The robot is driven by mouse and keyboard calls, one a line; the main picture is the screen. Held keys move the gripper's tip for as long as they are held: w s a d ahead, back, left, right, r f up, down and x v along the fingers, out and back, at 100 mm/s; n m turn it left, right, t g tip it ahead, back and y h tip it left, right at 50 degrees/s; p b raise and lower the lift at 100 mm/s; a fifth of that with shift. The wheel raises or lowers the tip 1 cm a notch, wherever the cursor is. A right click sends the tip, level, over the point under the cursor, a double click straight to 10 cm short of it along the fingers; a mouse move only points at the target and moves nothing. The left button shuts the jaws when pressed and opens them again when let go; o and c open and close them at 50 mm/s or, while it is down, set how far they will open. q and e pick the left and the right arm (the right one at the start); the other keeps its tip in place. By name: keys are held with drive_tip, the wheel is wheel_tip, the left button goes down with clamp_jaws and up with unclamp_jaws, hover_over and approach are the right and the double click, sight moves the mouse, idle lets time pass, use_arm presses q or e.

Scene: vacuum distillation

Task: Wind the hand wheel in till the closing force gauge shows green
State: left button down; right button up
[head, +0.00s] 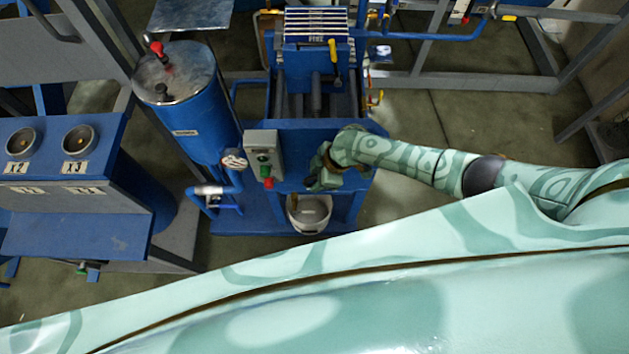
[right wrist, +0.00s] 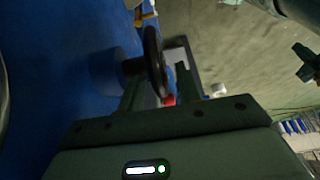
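The hand wheel (right wrist: 155,62) shows nearly edge-on in the right wrist view, as a dark rim on a round hub (right wrist: 118,66) at a blue panel. My right gripper (right wrist: 158,84) is open, with one finger on each side of the rim. Gaps show between the rim and the fingers, and I cannot tell whether either touches. In the head view my right gripper (head: 320,182) is at the front of the blue press (head: 310,132), and it and the arm hide the wheel. I cannot make out the closing force gauge or its colour. My left gripper is not identifiable.
A grey control box (head: 263,150) with green and red buttons is close left of my right gripper. A white bucket (head: 309,214) stands below it. A blue tank (head: 185,105) and a blue console (head: 65,165) are at left. Open floor (head: 440,130) lies right of the press.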

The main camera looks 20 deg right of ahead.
drive_tip(key=shift+x, duration=0.8)
clamp_jaws()
drive_tip(key=shift+s+d+f+y+b, duration=0.15)
drive_tip(key=shift+y+b, duration=0.2)
drive_tip(key=shift+b, duration=0.25)
drive_tip(key=shift+w+f+y+b, duration=0.1)
drive_tip(key=shift+y+b, duration=0.25)
drive_tip(key=shift+b, duration=0.25)
drive_tip(key=shift+r, duration=0.2)
drive_tip(key=shift+r+t, duration=0.1)
drive_tip(key=shift+t, duration=0.2)
unclamp_jaws()
